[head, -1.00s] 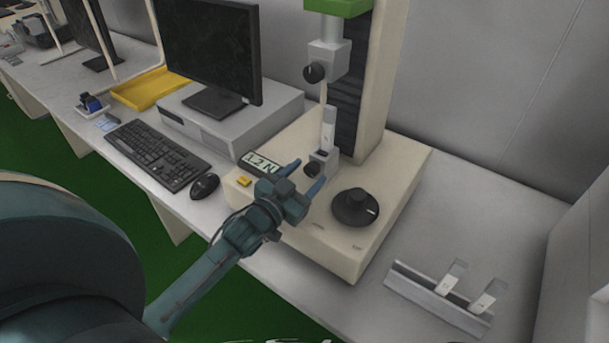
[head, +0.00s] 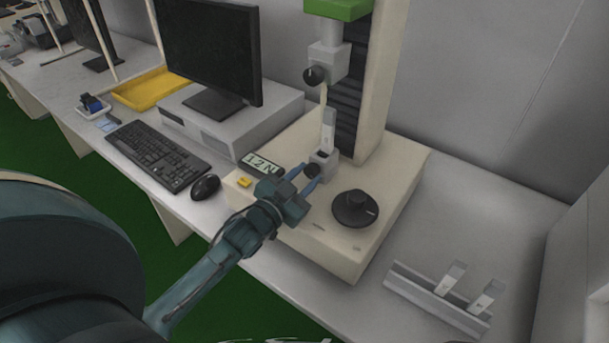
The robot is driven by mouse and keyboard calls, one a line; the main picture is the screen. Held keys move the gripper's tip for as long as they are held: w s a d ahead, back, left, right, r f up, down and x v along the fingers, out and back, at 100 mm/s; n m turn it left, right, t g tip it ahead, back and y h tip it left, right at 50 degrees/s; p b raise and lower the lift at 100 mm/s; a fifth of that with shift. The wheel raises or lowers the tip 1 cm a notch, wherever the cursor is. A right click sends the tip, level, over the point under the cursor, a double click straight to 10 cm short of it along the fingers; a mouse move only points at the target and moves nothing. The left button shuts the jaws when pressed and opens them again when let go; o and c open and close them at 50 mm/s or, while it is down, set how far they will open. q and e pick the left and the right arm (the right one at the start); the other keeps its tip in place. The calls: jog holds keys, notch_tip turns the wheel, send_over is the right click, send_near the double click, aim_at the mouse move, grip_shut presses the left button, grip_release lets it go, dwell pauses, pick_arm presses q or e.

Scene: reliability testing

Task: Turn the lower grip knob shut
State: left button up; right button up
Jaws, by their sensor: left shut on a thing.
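The lower grip knob (head: 311,171) is a small black round knob on the front of the grey lower grip (head: 325,161), which stands on the beige tester base. My left gripper (head: 306,178) has its blue fingers on either side of this knob and is shut on it. A pale strip specimen (head: 328,130) stands upright between the lower grip and the upper grip (head: 327,62). The upper grip has its own black knob (head: 314,75). My right gripper does not show.
A large black dial (head: 355,208) sits on the tester base (head: 320,245) to the right. A display (head: 262,163) reading 12 N and a yellow button (head: 244,183) lie left. A specimen rack (head: 435,298) stands at lower right. A mouse (head: 205,187) and keyboard (head: 158,155) are left.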

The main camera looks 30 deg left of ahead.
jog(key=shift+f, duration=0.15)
pick_arm(q)
jog(key=o, duration=1)
pick_arm(e)
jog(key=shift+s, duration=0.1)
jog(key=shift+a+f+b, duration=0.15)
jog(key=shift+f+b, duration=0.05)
jog(key=shift+b, duration=0.4)
pick_arm(q)
jog(key=shift+s+a, duration=0.3)
jog(key=shift+s, duration=1.9)
jog(key=shift+s+a, duration=0.3)
jog(key=shift+s, duration=1.85)
jog(key=shift+s+a, duration=0.3)
jog(key=shift+s, duration=1.9)
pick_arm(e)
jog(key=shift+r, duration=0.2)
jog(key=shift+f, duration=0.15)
